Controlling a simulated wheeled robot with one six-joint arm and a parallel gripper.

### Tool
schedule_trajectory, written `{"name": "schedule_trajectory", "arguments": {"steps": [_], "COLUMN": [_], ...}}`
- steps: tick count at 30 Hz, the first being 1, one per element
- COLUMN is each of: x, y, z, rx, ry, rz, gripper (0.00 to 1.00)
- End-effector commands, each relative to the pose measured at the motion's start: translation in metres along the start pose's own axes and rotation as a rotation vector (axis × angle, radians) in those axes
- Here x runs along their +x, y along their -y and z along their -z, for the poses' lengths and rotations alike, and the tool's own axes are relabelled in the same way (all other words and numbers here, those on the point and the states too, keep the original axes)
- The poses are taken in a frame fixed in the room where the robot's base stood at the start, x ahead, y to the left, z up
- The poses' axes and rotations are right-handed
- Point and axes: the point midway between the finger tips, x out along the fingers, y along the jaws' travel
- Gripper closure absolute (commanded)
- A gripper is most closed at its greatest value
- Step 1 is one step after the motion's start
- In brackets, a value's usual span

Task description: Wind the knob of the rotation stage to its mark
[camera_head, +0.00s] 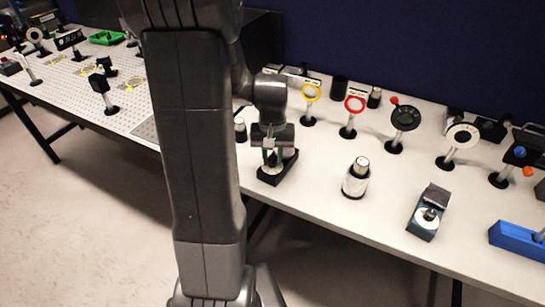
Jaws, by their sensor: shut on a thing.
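My gripper (272,159) points down over a small device with a flat black base (284,171) on the white table, near its front edge. Its fingers are shut on the upright part at the top of this device, which I take to be the knob of the rotation stage. The fingers hide most of the knob. I cannot make out the mark or how far the knob is turned.
Right of my gripper stand a white cylinder with a metal top (355,184), a teal block with a round dial (425,217) and a blue block (517,240).

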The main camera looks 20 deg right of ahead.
Motion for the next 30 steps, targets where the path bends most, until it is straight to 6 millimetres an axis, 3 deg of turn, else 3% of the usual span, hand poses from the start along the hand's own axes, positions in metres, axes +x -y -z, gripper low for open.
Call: {"name": "schedule_trajectory", "arguments": {"steps": [12, 13, 16, 25, 30], "x": [-0.001, -0.001, -0.001, -0.002, -0.018], "y": [0.000, 0.000, 0.000, 0.000, 0.000], "z": [0.000, 0.000, 0.000, 0.000, 0.001], "rx": [-0.051, -0.051, -0.051, -0.050, -0.050], "ry": [-0.001, -0.001, -0.001, -0.001, -0.005], "rz": [0.000, 0.000, 0.000, 0.000, 0.000], "gripper": [0.99, 0.72, 0.54, 0.54, 0.54]}}
